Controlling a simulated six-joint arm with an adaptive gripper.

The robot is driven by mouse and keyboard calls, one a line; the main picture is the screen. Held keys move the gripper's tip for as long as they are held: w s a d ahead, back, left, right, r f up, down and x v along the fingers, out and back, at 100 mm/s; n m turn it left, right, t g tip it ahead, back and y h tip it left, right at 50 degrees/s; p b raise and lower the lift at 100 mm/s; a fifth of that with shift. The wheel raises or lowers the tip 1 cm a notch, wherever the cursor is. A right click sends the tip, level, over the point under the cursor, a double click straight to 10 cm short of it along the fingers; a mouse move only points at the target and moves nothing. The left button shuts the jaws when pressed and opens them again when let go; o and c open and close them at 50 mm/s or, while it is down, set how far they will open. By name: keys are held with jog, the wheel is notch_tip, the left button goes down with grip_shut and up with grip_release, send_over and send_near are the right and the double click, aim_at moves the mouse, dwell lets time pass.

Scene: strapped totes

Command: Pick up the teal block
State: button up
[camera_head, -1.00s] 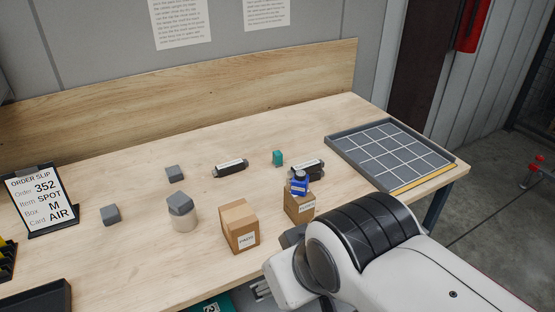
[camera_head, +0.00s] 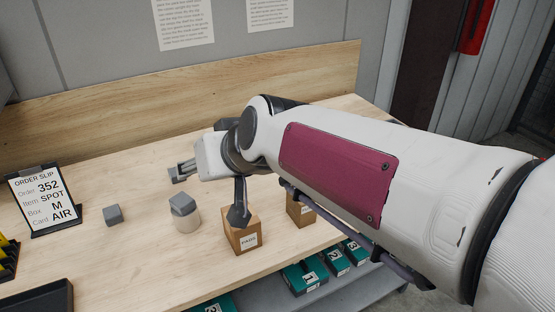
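The teal block is not visible now; my arm covers the part of the table where it stood a second ago.
A grey block (camera_head: 113,215) lies on the table, left. Another grey block (camera_head: 183,203) rests on a pale cylinder (camera_head: 186,220). A second cardboard box (camera_head: 299,211) is partly behind my arm. An order slip (camera_head: 44,201) stands at left.

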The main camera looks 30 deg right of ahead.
jog(key=w+d+r+m+t+h, duration=0.1)
jog(key=w+d+r+t, duration=0.1)
jog(key=w, duration=0.7)
jog(key=w+d+r+m+t+h, duration=0.1)
jog(key=w+r+m, duration=0.1)
jog(key=w, duration=0.7)
jog(key=w+d+f+m+t+h, duration=0.1)
jog(key=w+d+f+m+h, duration=0.3)
jog(key=w+d, duration=0.6)
jog(key=w+d+f+m+g+h, duration=0.3)
jog(key=w+d+f+h, duration=0.25)
jog(key=f, duration=0.55)
jog(key=s+d+f+m+g+h, duration=0.1)
jog(key=d+f+g, duration=0.1)
jog(key=f, duration=0.3)
jog(key=s+d+f+m+g+h, duration=0.1)
jog(key=s+d+f+g, duration=0.1)
jog(key=f, duration=0.3)
jog(key=s+d+f+m+g+h, duration=0.1)
jog(key=s+d+f+g, duration=0.1)
jog(key=f, duration=0.3)
jog(key=shift+d+f+m+h, duration=0.15)
jog(key=shift+d+m+h, duration=0.1)
jog(key=shift+m, duration=0.05)
jog(key=shift+x, duration=1.35)
